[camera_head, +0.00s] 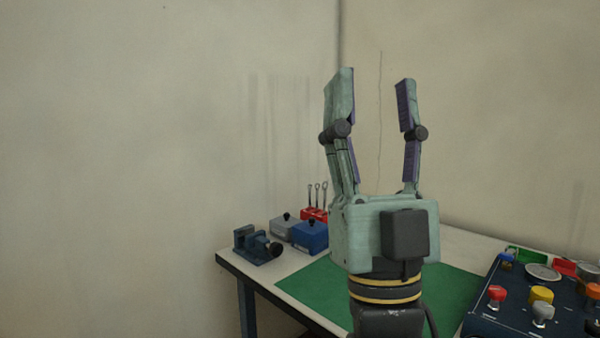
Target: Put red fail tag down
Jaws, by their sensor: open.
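My gripper (376,76) points upward in front of the bare wall, its two fingers spread wide with nothing between them. It is open and stands well above the table. A flat red piece (565,267) shows at the right, behind the dark blue panel, and may be the red fail tag. It is partly hidden by the panel's knobs, and I cannot tell it for certain. A similar green piece (524,255) lies to its left.
The dark blue panel (500,325) carries several coloured knobs at the right. A green mat (315,287) covers the table's middle. A blue vise (256,245), a grey box (283,228), a blue box (311,236) and a red tool holder (313,214) stand at the left.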

